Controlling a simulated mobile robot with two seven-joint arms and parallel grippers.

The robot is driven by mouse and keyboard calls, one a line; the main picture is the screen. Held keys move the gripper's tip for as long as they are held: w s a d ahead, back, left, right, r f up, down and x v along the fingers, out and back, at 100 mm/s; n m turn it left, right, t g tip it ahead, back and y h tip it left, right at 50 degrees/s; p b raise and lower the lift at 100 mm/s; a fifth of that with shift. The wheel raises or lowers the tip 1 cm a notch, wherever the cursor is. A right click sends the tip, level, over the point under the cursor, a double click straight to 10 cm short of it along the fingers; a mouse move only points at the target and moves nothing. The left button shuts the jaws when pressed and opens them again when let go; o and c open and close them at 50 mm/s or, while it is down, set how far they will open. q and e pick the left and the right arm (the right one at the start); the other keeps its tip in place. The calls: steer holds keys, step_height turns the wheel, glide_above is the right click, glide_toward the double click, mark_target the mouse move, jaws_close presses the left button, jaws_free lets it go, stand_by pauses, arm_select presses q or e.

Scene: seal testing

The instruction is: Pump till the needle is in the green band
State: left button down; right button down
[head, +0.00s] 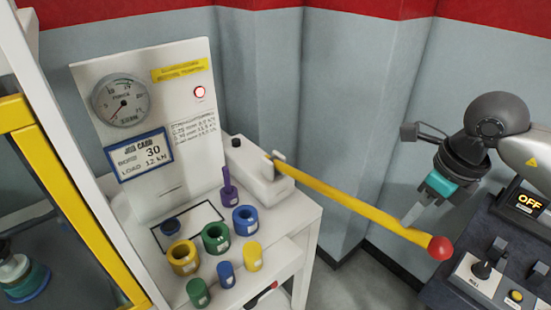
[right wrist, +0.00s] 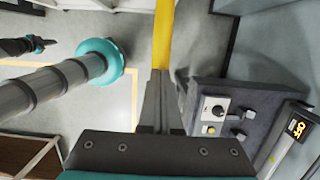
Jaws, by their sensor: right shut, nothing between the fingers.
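The round pressure gauge (head: 120,100) is on the white panel at the left of the head view. Its dark needle points to the lower left; I cannot make out a green band on the dial. The pump's yellow lever (head: 345,201) runs from a white pump block (head: 255,172) down to a red ball (head: 440,247) at its right end. My right gripper (head: 406,222) is shut and empty, its fingertips at the lever near the red ball. In the right wrist view the lever (right wrist: 163,35) lies just beyond the fingertips; I cannot tell whether they touch.
A job card (head: 139,155) reads 30 and load 12 kN. Several coloured rings stand on the white table, including a green one (head: 216,238). A control console (head: 485,278) with an OFF display stands at the right.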

steer(key=shift+f, duration=0.2)
step_height(320, 180, down, 13)
steer(key=b, duration=1.2)
steer(key=shift+s+d+f, duration=0.15)
steer(key=shift+s+f, duration=0.05)
steer(key=shift+s, duration=0.05)
steer(key=r+p, duration=0.3)
steer(key=r, duration=0.1)
steer(key=r+p, duration=0.3)
steer(key=r, duration=0.2)
steer(key=r+p, duration=0.3)
steer(key=r, duration=0.1)
steer(key=shift+w+a+r+p, duration=0.2)
steer(key=shift+w+r+p, duration=0.1)
steer(key=shift+p, duration=0.1)
steer(key=shift+f, duration=0.1)
